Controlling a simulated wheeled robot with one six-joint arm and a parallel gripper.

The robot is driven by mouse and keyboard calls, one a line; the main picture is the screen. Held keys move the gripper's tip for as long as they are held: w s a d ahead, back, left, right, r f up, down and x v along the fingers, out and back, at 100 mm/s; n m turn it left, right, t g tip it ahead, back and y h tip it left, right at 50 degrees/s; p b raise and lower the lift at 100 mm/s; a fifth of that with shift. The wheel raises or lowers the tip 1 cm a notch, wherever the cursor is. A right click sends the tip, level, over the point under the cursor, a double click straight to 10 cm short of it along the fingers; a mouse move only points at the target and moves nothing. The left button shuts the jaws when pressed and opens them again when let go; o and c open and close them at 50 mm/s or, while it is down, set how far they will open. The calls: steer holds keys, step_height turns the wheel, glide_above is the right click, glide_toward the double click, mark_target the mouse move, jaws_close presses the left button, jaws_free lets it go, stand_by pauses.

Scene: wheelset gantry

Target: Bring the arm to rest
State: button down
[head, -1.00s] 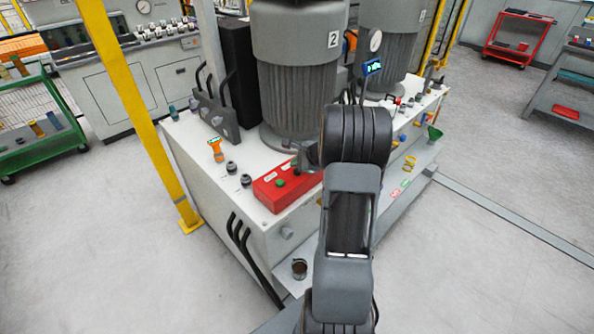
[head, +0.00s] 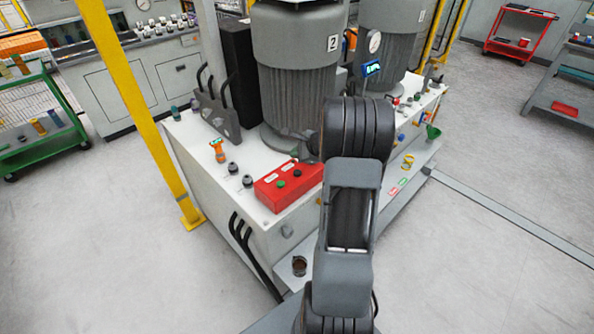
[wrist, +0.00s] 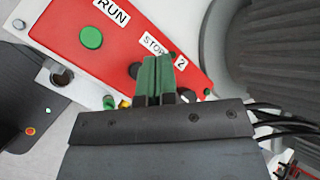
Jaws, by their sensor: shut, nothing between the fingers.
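My gripper (wrist: 158,78) shows in the wrist view with its two green fingers closed together and nothing between them. Its tips overlap the red control box (wrist: 120,45) in the picture, near the STOP label; I cannot tell the gap between them. The box has a green button (wrist: 91,38) under the RUN label and a black button (wrist: 135,70) by the STOP label. In the head view the red box (head: 270,194) sits at the near corner of the white cabinet top. My arm rises beside it and hides most of the gripper there.
A large grey motor marked 2 (head: 297,85) stands behind the box, close to my arm. An orange-topped fitting (head: 218,150) and black knobs stand left of it. A yellow post (head: 138,100) rises at left. The floor at right (head: 500,260) is clear.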

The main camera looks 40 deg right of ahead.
stand_by(0.8)
steer(key=s+a+f+n, duration=0.1)
steer(key=s+f+n+g, duration=0.1)
steer(key=shift+s+a+f+n+y, duration=0.1)
steer(key=shift+s+a+n+y, duration=0.2)
steer(key=shift+a, duration=0.05)
steer(key=s+a+r+n+g+h, duration=0.1)
steer(key=s+a+r+n, duration=0.5)
steer(key=s+a+n, duration=0.3)
steer(key=s+a+r+n+g+h, duration=0.2)
steer(key=s+a+r+n, duration=0.5)
steer(key=s+a+n, duration=0.2)
steer(key=a+n, duration=0.2)
steer(key=a, duration=0.2)
steer(key=shift+a+h, duration=0.3)
steer(key=shift+a, duration=0.1)
